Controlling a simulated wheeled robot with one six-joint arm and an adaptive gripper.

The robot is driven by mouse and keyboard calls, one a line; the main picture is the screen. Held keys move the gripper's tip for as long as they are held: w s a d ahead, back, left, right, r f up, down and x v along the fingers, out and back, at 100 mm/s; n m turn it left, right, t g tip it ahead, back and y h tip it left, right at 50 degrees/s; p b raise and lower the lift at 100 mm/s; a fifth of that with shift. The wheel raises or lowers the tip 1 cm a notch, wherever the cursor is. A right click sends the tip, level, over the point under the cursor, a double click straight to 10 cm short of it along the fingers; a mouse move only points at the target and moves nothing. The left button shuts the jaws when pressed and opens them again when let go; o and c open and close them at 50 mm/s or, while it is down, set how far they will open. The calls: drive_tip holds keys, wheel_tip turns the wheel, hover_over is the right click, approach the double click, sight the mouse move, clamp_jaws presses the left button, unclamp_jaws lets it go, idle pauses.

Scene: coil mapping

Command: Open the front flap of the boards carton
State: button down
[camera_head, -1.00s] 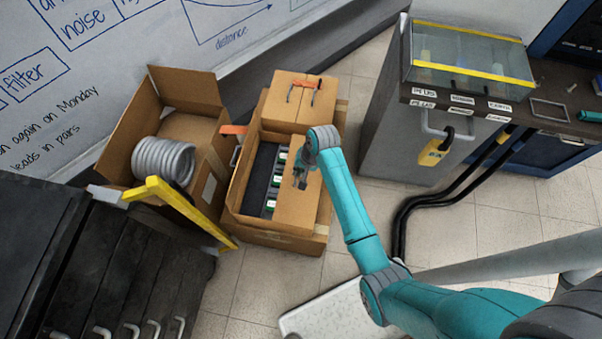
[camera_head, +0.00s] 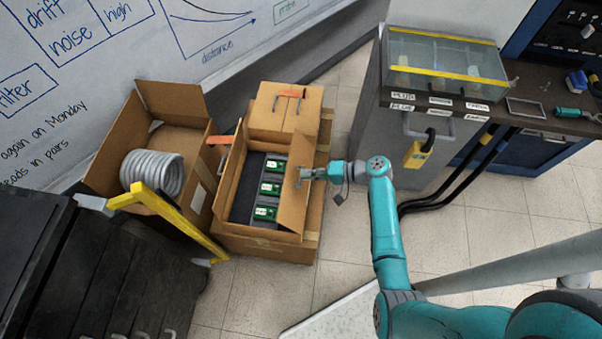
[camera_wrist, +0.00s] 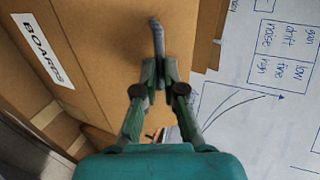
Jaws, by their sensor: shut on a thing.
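The boards carton (camera_head: 262,245) stands on the floor, with several green boards (camera_head: 268,188) showing in a dark insert inside. Its right-hand flap (camera_head: 293,197) is swung up and stands steeply beside the opening. My gripper (camera_head: 307,173) is at this flap, on its right side. In the wrist view my gripper (camera_wrist: 160,72) is shut on a grey handle (camera_wrist: 157,38) against brown cardboard. A white "BOARDS" label (camera_wrist: 42,50) shows to the left there. The flap's lower edge is hard to make out.
A closed carton (camera_head: 287,108) with a handle sits behind. An open carton with a silver coil (camera_head: 152,173) stands left, near a yellow bar (camera_head: 170,212). A grey cabinet with a glass case (camera_head: 445,62) stands right. Floor (camera_head: 260,290) in front is clear.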

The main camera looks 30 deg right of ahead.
drive_tip(key=s+d+t+y, duration=0.1)
drive_tip(key=s+d+y, duration=0.1)
drive_tip(key=shift+d+f+t, duration=0.3)
drive_tip(key=shift+d+t, duration=0.1)
drive_tip(key=c, duration=1.2)
unclamp_jaws()
drive_tip(key=shift+c, duration=0.2)
drive_tip(key=v, duration=1.2)
drive_tip(key=shift+f, duration=0.15)
